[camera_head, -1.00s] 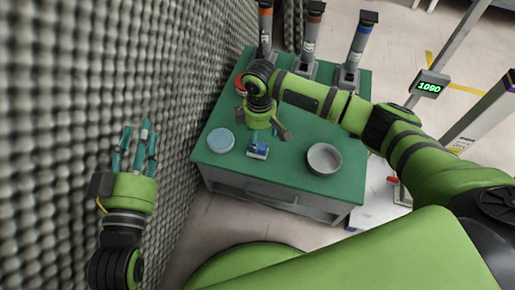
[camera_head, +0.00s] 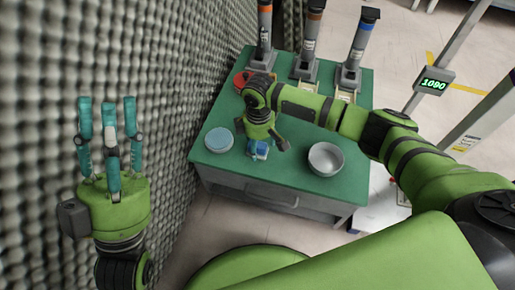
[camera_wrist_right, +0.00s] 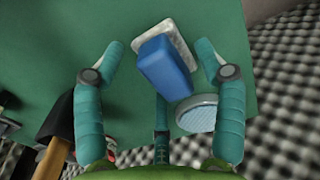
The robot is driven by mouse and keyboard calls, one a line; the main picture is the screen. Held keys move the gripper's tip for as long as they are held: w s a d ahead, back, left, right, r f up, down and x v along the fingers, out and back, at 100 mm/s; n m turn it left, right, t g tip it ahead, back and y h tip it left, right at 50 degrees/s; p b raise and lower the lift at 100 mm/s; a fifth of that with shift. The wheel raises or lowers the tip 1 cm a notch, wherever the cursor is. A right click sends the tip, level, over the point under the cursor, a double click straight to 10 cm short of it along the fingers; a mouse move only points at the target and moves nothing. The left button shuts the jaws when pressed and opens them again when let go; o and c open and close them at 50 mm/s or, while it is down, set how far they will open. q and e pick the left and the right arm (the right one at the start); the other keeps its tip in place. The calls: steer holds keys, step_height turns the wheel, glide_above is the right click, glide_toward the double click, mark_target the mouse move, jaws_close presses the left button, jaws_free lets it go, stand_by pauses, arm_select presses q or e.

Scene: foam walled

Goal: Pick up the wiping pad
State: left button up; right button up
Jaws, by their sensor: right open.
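The wiping pad (camera_wrist_right: 165,66) has a blue block on a pale, flat base. It lies on the green table top near the front edge. In the head view the pad (camera_head: 259,150) is partly hidden beneath my right gripper (camera_head: 264,143). In the right wrist view, my right gripper (camera_wrist_right: 160,75) is open, with its teal fingers apart on either side of the pad and a third finger below it. I cannot tell whether any finger touches it. My left gripper (camera_head: 112,130) is raised by the foam wall at the left, fingers spread, empty.
A round blue-topped dish (camera_head: 219,140) stands left of the pad; it also shows in the right wrist view (camera_wrist_right: 198,112). A grey bowl (camera_head: 325,158) stands to the right. Several dispensers (camera_head: 307,45) line the back. The foam wall (camera_head: 160,70) borders the table's left.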

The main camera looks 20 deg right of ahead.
steer(key=c, duration=1.2)
steer(key=shift+c, duration=0.2)
steer(key=shift+r, duration=0.1)
steer(key=shift+r, duration=0.1)
step_height(320, 180, up, 4)
steer(key=shift+f+p, duration=0.15)
steer(key=shift+p, duration=1)
arm_select(q)
steer(key=w+a+f+n+g+y+p, duration=0.15)
steer(key=w+f+g+y, duration=0.3)
steer(key=f, duration=0.45)
steer(key=w+a+f+n+g+y+p, duration=0.1)
steer(key=w+a+f+n+g+y, duration=0.15)
steer(key=f+g+y, duration=0.5)
steer(key=s+a+f+g+p, duration=0.1)
steer(key=s+a+f+g, duration=0.2)
steer(key=s+f, duration=0.3)
steer(key=s+a+f+n+g+p, duration=0.1)
steer(key=s+a+f+g, duration=0.2)
steer(key=s+f+g, duration=0.3)
step_height(320, 180, down, 3)
steer(key=shift+s+a+f+y, duration=0.1)
steer(key=shift+s+a+y, duration=0.25)
steer(key=shift+s, duration=0.1)
arm_select(e)
steer(key=s+d+r, duration=0.6)
steer(key=d+r, duration=0.1)
steer(key=d, duration=0.3)
